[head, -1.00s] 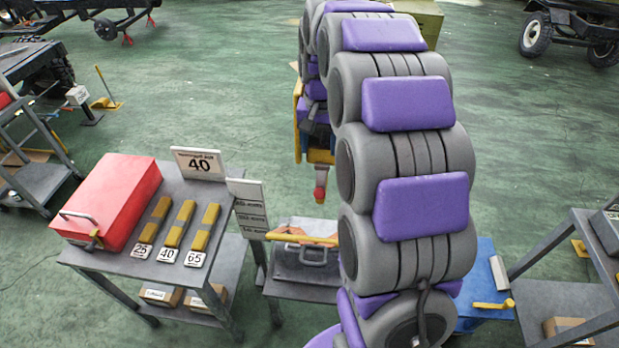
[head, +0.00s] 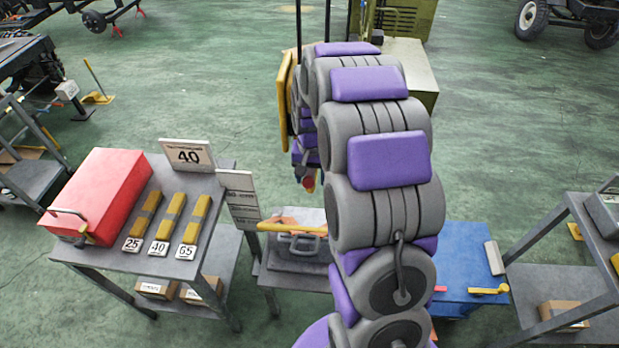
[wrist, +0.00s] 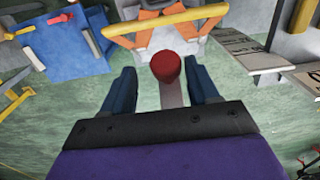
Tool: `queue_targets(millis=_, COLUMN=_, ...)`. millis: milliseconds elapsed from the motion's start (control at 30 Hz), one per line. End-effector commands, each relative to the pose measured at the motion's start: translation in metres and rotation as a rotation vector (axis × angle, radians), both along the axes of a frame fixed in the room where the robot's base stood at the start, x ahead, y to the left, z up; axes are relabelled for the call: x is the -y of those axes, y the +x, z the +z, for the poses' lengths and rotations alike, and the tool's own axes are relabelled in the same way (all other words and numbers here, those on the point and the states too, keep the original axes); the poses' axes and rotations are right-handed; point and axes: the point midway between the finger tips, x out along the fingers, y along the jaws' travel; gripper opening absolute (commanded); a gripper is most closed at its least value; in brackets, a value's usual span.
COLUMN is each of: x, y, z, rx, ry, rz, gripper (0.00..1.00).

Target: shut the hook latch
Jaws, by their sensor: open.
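A blue cabinet (head: 466,258) stands right of my arm in the head view, with a yellow lever (head: 489,290) and a small red piece (head: 440,289) on it. This may be the hook latch; I cannot tell for sure. In the wrist view the cabinet (wrist: 75,55) is at upper left, with the yellow lever (wrist: 18,32) and red piece (wrist: 57,18). My gripper (wrist: 163,72) has its two dark fingers apart, away from the cabinet. A red-capped grey rod (wrist: 166,66) shows between them; whether it is gripped or fixed is unclear. The arm mostly hides my gripper in the head view.
A grey case with a yellow bar (head: 285,228) stands left of my arm. A grey shelf (head: 560,280) is at right.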

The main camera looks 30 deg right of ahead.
Motion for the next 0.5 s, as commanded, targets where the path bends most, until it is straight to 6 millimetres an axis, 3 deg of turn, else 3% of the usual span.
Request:
queue_targets(millis=400, x=-0.0088, y=0.0000, z=-0.0074, rx=-0.001, ry=-0.009, rz=0.002, gripper=0.60)
queue_targets(millis=500, x=-0.0048, y=-0.0001, z=-0.0082, rx=-0.001, ry=-0.004, rz=0.001, gripper=0.51)
